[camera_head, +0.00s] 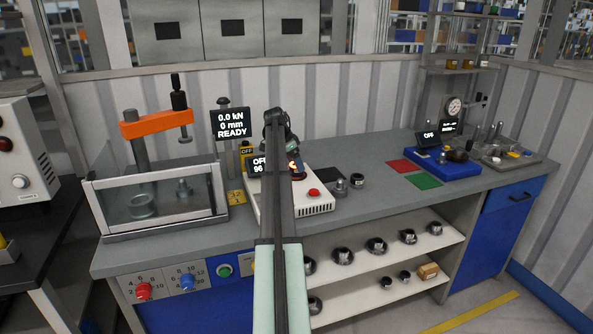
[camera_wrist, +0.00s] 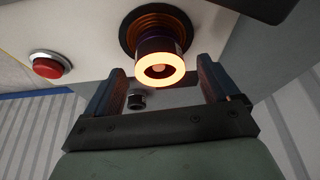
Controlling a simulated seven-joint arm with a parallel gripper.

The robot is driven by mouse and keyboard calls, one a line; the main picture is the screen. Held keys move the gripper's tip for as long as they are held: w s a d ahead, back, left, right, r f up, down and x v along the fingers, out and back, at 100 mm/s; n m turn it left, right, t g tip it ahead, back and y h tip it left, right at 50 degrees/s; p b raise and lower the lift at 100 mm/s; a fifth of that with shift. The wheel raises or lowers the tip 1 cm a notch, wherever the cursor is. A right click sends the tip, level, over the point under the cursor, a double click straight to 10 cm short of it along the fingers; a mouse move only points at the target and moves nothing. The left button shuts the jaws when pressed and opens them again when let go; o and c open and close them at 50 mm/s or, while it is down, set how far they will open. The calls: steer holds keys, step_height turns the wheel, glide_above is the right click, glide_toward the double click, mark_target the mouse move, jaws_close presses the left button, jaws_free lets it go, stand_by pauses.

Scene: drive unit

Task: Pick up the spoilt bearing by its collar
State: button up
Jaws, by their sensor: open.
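A bearing with a glowing orange-white ring face and a dark collar (camera_wrist: 160,70) stands on the round coiled seat (camera_wrist: 150,22) of the white heater; the glow marks it as the overheated one. In the head view its glow (camera_head: 294,166) shows partly behind my arm. My gripper (camera_wrist: 163,78) is open, with one finger on each side of the glowing ring in the wrist view. I see a gap on both sides and no contact; the depth between fingertips and collar is unclear. In the head view my gripper (camera_head: 296,172) is over the heater, largely covered by my arm.
The heater (camera_head: 318,205) has a red button (camera_head: 314,192) and a display reading OFF. A dark bearing (camera_head: 357,181) stands on the bench to its right. A press (camera_head: 150,190) stands left.

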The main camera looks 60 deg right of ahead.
steer(key=shift+x, duration=1.2)
steer(key=shift+r, duration=0.1)
steer(key=c, duration=1.3)
steer(key=shift+r, duration=0.1)
